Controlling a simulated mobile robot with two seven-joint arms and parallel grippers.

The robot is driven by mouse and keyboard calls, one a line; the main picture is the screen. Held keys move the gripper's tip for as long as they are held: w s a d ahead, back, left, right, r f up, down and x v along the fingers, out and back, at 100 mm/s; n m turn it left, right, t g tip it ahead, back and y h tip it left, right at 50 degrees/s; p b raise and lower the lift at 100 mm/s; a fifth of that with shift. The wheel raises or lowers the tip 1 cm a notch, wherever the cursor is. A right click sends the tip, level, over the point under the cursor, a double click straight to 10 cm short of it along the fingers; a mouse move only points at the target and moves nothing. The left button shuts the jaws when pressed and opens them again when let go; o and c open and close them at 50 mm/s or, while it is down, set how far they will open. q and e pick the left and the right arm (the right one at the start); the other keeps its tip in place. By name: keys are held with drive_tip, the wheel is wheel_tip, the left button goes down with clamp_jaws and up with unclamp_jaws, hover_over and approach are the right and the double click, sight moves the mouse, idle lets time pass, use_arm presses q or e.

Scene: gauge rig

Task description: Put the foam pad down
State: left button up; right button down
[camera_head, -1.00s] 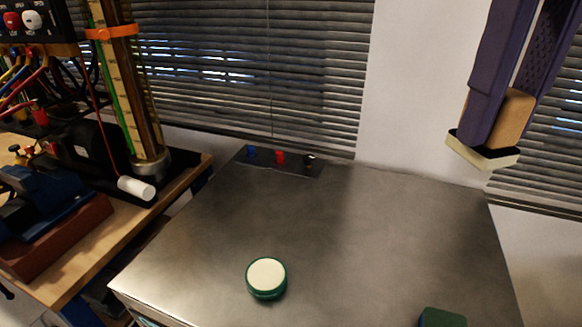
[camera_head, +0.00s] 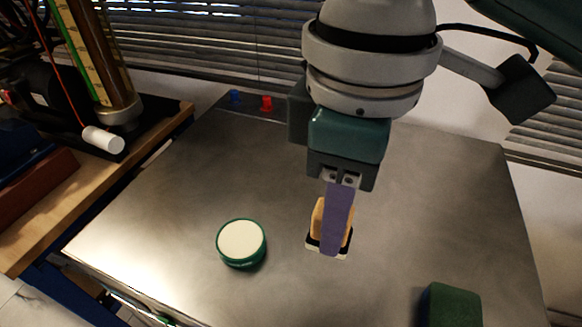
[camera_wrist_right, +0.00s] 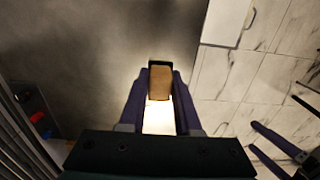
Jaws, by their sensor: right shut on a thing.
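The foam pad (camera_head: 318,220) is a tan block with a dark band and a pale bottom layer. My right gripper (camera_head: 337,250) points down and is shut on it, with a purple finger across its front. The pad is over the middle of the metal table (camera_head: 180,215), low; I cannot tell whether it touches the top. In the right wrist view the tan block (camera_wrist_right: 160,82) sits between the two purple fingers (camera_wrist_right: 158,100). Two dark purple prongs, apparently my left gripper's fingers (camera_wrist_right: 252,135), show apart and empty at that view's right edge.
A round green tin with a cream top (camera_head: 241,241) stands left of the pad. A dark green block (camera_head: 452,305) is at the front right. A strip with blue and red knobs (camera_head: 250,103) lies at the back edge. A wooden bench (camera_head: 150,145) with equipment is at left.

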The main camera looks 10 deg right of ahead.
wheel_tip(320, 180, down, 9)
drive_tip(key=shift+r+b, duration=0.1)
drive_tip(key=shift+b, duration=0.6)
drive_tip(key=shift+f+b, duration=0.55)
drive_tip(key=shift+f, duration=1.55)
drive_tip(key=shift+f, duration=0.1)
drive_tip(key=c, duration=0.6)
unclamp_jaws()
